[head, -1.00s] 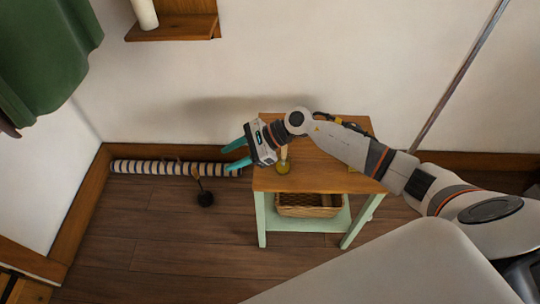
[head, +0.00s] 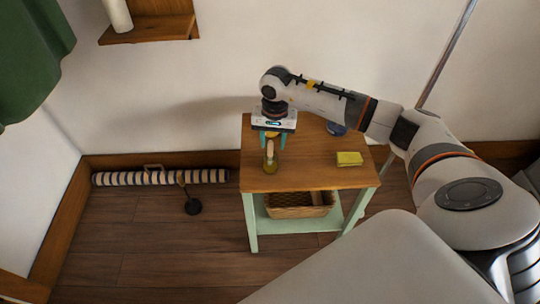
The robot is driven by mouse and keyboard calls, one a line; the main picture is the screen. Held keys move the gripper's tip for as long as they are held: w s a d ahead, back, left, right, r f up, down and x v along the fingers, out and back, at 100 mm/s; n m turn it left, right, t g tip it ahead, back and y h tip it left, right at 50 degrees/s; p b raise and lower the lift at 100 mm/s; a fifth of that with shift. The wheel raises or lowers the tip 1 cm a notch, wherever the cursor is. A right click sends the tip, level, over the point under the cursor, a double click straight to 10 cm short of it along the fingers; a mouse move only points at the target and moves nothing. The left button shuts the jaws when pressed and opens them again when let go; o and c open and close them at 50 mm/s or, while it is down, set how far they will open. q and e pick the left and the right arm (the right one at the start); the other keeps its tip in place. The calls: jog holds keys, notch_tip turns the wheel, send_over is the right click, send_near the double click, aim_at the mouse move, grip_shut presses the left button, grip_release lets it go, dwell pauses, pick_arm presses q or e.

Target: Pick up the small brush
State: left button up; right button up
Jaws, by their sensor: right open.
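A small upright item (head: 270,160) with a pale, narrow upper part and a rounded yellow-green lower end stands on the wooden table top; it may be the small brush, but it is too small to be sure. My right gripper (head: 272,143) points down over the table, its teal fingers open. The fingers show on either side of the item's upper part; whether it is between them in depth, I cannot tell. A dark round-headed item with a thin handle (head: 193,205) is on the floor at left, and could also be a brush. My left gripper is not in view.
The table (head: 300,177) also holds a yellow block (head: 349,158) and a blue round item (head: 336,128), partly behind my arm. A basket (head: 298,205) sits on its lower shelf. A striped roll (head: 150,178) lies along the wall. A wall shelf (head: 150,30) holds a white cylinder.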

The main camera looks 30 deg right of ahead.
aim_at(270, 155)
jog(key=f+b, duration=0.2)
jog(key=f, duration=0.1)
jog(key=w+f, duration=0.1)
jog(key=f, duration=0.1)
jog(key=shift+a+b, duration=0.2)
jog(key=shift+b, duration=0.2)
jog(key=shift+s, duration=0.1)
jog(key=shift+c, duration=0.4)
grip_shut()
